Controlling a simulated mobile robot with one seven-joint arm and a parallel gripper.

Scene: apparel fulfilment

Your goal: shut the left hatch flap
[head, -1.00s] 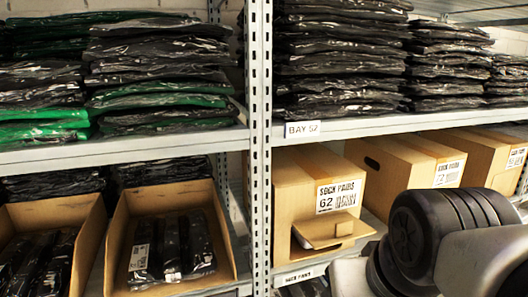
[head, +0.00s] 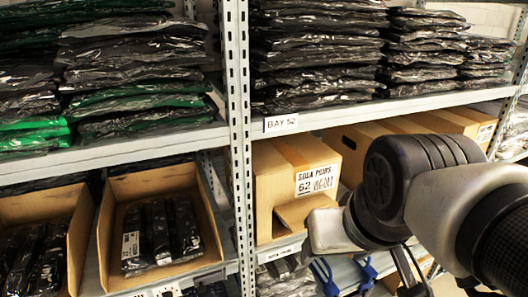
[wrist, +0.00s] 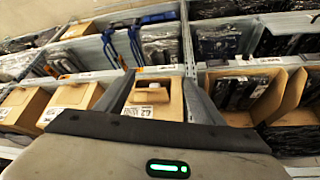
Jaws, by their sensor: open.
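The tan carton labelled "SOCK PAIRS 62" (head: 275,178) stands on the middle shelf, just right of the upright post. Its hatch flap (head: 300,211) sticks out from the lower front, standing open. My gripper (head: 328,232) is in front of the flap's right side and hides part of it; whether they touch cannot be told. In the wrist view, which is upside down, my gripper (wrist: 158,80) has its two dark fingers spread with the carton (wrist: 160,110) between and beyond them. The fingers look empty.
More cartons (head: 358,142) stand to the right, partly behind my arm. Open bins (head: 212,215) with packed garments lie left of the post (head: 236,130). The shelf above (head: 380,112) carries stacked bagged garments. Blue-handled things (head: 327,275) hang below the carton.

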